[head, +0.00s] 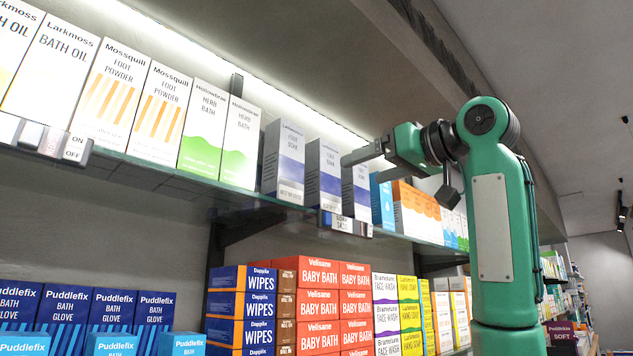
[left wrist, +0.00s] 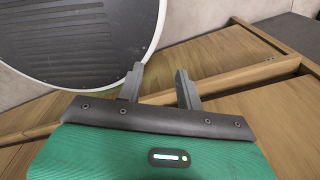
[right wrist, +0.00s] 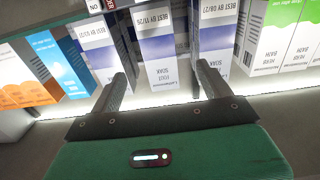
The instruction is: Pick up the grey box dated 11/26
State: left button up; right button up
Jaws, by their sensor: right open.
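Three grey-white Larkmoss foot soak boxes with blue-violet bands stand side by side on the upper shelf. The middle box (head: 323,175) shows in the right wrist view (right wrist: 158,48) with a small best-by print that seems to read 11/26. The box on its right in that view (right wrist: 213,35) reads 08/27; the date on the left one (right wrist: 100,45) is unclear. My right gripper (right wrist: 162,78) is open and empty, its fingers pointing at the middle box, apart from it. In the head view the right gripper (head: 358,155) partly overlaps the right-hand foot soak box (head: 356,192). My left gripper (left wrist: 158,82) is open and empty, away from the shelf.
Green herb bath boxes (head: 240,143) stand left of the foot soak, blue (head: 381,203) and orange (head: 408,212) boxes right. A label holder (head: 345,223) is on the shelf edge. Packed boxes fill the lower shelf. Wooden furniture (left wrist: 250,110) lies beyond my left gripper.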

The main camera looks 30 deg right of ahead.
aim_at(331, 182)
jog(key=p+x, duration=0.2)
jog(key=x, duration=0.4)
jog(key=shift+w+r+p, duration=0.1)
jog(key=shift+w+p, duration=0.2)
jog(key=shift+p, duration=0.1)
jog(key=shift+w+a, duration=0.2)
jog(key=shift+w, duration=0.25)
jog(key=shift+w+p, duration=0.2)
jog(key=shift+p, duration=0.2)
jog(key=p+x, duration=0.3)
jog(key=x, duration=0.1)
jog(key=shift+w+p, duration=0.1)
jog(key=shift+p, duration=0.2)
jog(key=shift+w+a, duration=0.1)
jog(key=shift+w, duration=0.1)
pick_arm(q)
notch_tip(331, 182, up, 8)
jog(key=shift+w+d, duration=0.2)
jog(key=shift+w, duration=0.2)
pick_arm(e)
jog(key=shift+s, duration=0.1)
jog(key=c, duration=1.1)
